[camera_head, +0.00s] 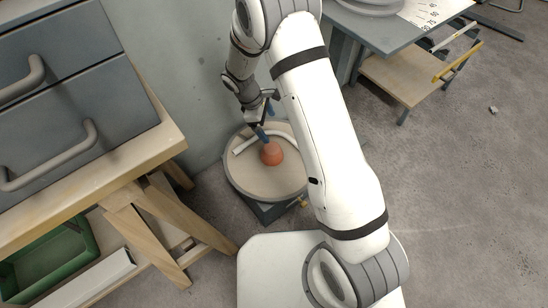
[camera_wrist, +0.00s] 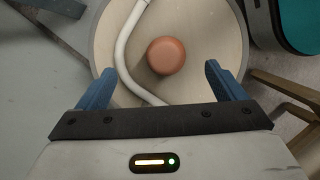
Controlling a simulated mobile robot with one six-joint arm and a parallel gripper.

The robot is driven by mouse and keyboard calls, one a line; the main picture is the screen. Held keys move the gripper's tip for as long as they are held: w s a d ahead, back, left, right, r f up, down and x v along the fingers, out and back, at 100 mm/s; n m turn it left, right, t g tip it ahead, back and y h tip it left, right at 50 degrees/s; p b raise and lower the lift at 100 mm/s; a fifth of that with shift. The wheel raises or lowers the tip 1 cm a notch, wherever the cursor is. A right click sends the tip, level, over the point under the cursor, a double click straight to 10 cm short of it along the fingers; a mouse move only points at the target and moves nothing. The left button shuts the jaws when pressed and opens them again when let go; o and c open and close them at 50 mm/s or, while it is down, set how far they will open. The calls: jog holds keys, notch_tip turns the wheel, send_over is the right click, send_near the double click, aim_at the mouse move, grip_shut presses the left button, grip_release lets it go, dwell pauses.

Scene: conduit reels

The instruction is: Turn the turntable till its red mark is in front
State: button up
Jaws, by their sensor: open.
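The turntable (camera_head: 258,184) is a round, pale wooden disc with a grey rim on a dark base. It also fills the upper middle of the wrist view (camera_wrist: 218,35). An orange-red round knob (camera_head: 271,154) stands near its middle, also in the wrist view (camera_wrist: 166,55). A bent white conduit (camera_head: 244,145) lies on the disc beside the knob and also shows in the wrist view (camera_wrist: 122,50). I cannot make out a red mark on the rim; part is hidden by my arm. My gripper (camera_wrist: 160,72) is open over the disc, its blue fingers apart with the knob between and beyond them.
A grey drawer unit (camera_head: 70,95) sits on a wooden trestle bench (camera_head: 160,128) at the left, with a green crate (camera_head: 88,238) beneath. A grey table (camera_head: 385,32) and a low wooden shelf (camera_head: 405,78) stand at the upper right. The concrete floor at the right is mostly clear.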

jog(key=n+b, duration=0.2)
send_over(271, 146)
jog(key=a, duration=0.3)
notch_tip(271, 146, down, 8)
jog(key=shift+d+r, duration=0.15)
jog(key=shift+r, duration=0.05)
jog(key=b+x, duration=0.3)
jog(key=x, duration=0.4)
jog(key=shift+s+d+f, duration=0.1)
jog(key=shift+d+f, duration=0.1)
jog(key=shift+f, duration=0.1)
jog(key=shift+c, duration=0.2)
jog(key=shift+r, duration=0.1)
jog(key=c, duration=1.3)
jog(key=shift+d, duration=0.25)
jog(key=shift+a, duration=0.15)
jog(key=shift+c, duration=0.2)
